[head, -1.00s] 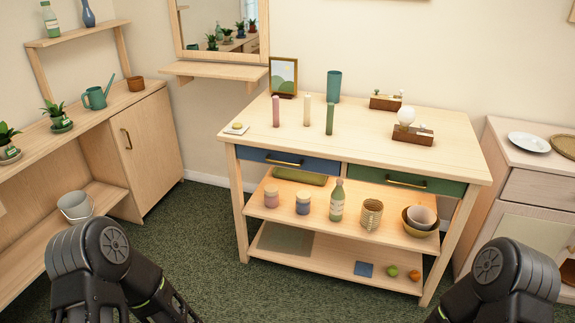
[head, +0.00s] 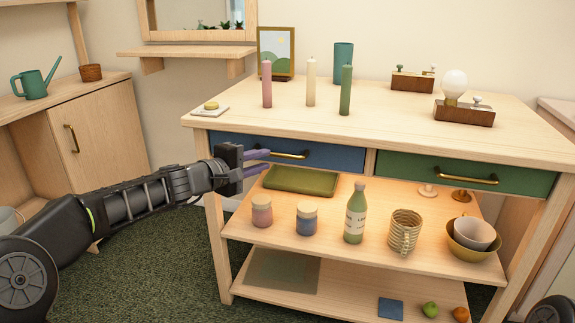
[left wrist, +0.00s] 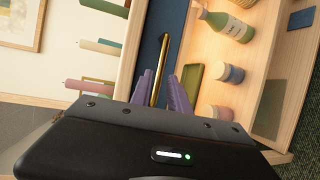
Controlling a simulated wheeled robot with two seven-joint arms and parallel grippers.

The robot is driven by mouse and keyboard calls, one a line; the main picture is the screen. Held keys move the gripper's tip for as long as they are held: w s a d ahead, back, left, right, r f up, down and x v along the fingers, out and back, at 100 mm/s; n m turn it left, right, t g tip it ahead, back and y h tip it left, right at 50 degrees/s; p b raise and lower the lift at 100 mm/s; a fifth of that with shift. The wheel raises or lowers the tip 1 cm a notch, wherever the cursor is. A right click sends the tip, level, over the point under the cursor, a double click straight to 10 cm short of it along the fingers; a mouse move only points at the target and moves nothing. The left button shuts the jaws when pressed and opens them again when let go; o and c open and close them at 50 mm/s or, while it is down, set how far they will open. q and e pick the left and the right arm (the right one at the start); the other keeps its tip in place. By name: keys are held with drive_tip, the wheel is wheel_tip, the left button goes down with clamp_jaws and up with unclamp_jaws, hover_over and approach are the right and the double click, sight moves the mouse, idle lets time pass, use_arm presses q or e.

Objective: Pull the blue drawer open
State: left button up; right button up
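The blue drawer (head: 330,156) is shut, at the upper left of the table's front, with a horizontal brass bar handle (head: 290,155). My left gripper (head: 262,162) is in front of the drawer's left part, its two purple fingers apart, one above the other, pointing at the handle's left end. In the left wrist view the brass handle (left wrist: 160,72) stands just beyond the open fingers (left wrist: 164,90), in line with the gap between them. I cannot tell whether they touch it. My right gripper is not in view.
The green drawer (head: 475,178) is beside the blue one. Candles (head: 310,84) and a soap dish (head: 210,109) stand on the tabletop.

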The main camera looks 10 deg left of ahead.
sight(278, 156)
use_arm(q)
drive_tip(key=shift+s+r, duration=0.1)
drive_tip(key=shift+r, duration=0.05)
drive_tip(key=shift+d, duration=0.1)
drive_tip(key=p+x, duration=0.1)
drive_tip(key=x, duration=0.6)
drive_tip(key=shift+w+d+f, duration=0.1)
drive_tip(key=shift+w+f, duration=0.1)
drive_tip(key=shift+w, duration=0.2)
clamp_jaws()
idle(1.2)
